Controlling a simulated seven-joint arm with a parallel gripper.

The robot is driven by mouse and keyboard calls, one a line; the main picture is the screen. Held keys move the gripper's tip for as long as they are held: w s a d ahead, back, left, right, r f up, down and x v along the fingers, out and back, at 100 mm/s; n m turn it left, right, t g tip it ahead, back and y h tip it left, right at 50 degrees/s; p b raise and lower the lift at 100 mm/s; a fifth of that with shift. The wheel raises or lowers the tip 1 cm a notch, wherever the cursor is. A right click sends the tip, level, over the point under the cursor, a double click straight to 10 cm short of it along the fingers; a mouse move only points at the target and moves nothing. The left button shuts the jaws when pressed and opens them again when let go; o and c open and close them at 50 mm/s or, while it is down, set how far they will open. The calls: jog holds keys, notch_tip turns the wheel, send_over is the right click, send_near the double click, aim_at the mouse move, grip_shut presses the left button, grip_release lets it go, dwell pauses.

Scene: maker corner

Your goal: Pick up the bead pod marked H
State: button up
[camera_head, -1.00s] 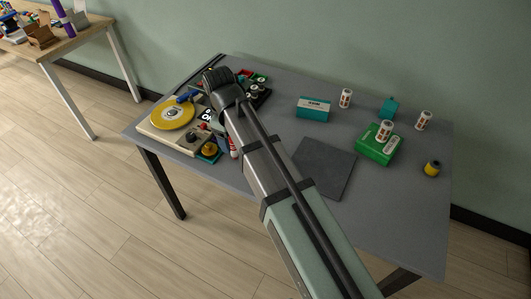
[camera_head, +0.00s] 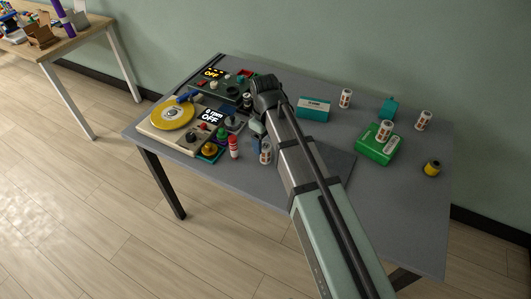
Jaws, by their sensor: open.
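Several small white cylinders with dark and orange markings look like the bead pods; their letters are too small to read, so I cannot tell which is H. One pod (camera_head: 265,154) stands near the front of the table, just below my gripper. One pod (camera_head: 345,98) stands at the back, one pod (camera_head: 384,131) is on a green box (camera_head: 375,150), and one pod (camera_head: 423,120) is at the right. My gripper (camera_head: 260,141) is open and points down, partly hidden by my arm; its fingertips are hard to make out.
A teal box (camera_head: 313,108) is behind my arm. A dark mat (camera_head: 337,165) is partly covered. A yellow spool (camera_head: 432,168) stands right.

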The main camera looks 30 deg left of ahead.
aim_at(266, 153)
jog(key=shift+w+d+f, duration=0.1)
jog(key=shift+w+f, duration=0.05)
jog(key=shift+f, duration=3.45)
jog(key=c, duration=1.1)
jog(key=shift+r, duration=0.15)
jog(key=shift+c, duration=0.2)
